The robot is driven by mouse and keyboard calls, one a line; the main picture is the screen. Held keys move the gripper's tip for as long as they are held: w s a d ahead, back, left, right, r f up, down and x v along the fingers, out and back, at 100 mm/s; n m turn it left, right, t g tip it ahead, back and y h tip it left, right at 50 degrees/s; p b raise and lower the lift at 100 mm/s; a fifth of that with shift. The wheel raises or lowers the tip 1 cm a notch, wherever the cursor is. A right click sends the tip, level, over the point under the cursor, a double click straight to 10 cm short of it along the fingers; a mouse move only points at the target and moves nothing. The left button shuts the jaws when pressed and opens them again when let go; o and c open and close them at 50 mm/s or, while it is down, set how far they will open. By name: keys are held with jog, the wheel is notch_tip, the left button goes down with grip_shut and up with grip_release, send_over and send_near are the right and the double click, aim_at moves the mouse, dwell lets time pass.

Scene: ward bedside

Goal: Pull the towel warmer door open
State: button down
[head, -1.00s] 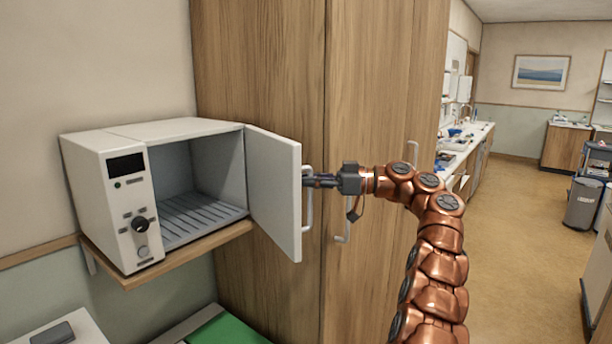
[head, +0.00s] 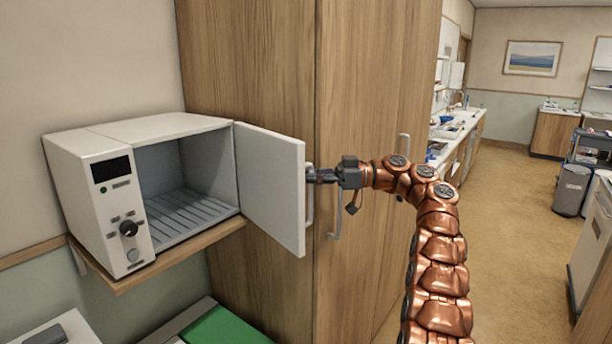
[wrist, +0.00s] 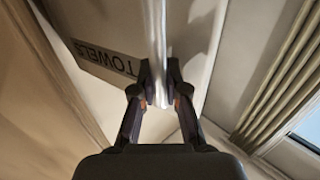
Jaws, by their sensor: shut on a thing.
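The towel warmer (head: 92,200) is a white box on a wooden shelf at the left of the head view. Its door (head: 272,185) is swung wide open to the right, and the ribbed inside floor is bare. My gripper (head: 312,176) is at the door's outer side, partly hidden by the door edge. In the wrist view my gripper (wrist: 160,88) is shut on the silver bar handle (wrist: 155,35), one finger on each side. The door face (wrist: 112,58) with a "TOWELS" label shows behind the handle.
A tall wooden cabinet (head: 245,60) with bar handles stands right behind the door. The wooden shelf (head: 165,262) carries the warmer. A green-topped thing (head: 228,326) is below. Open floor (head: 510,240) lies to the right.

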jog(key=shift+d, duration=0.1)
dwell(0.3)
jog(key=c, duration=1.3)
grip_release()
jog(key=shift+d, duration=0.1)
jog(key=shift+c, duration=0.2)
jog(key=shift+o, duration=0.8)
jog(key=shift+r, duration=0.1)
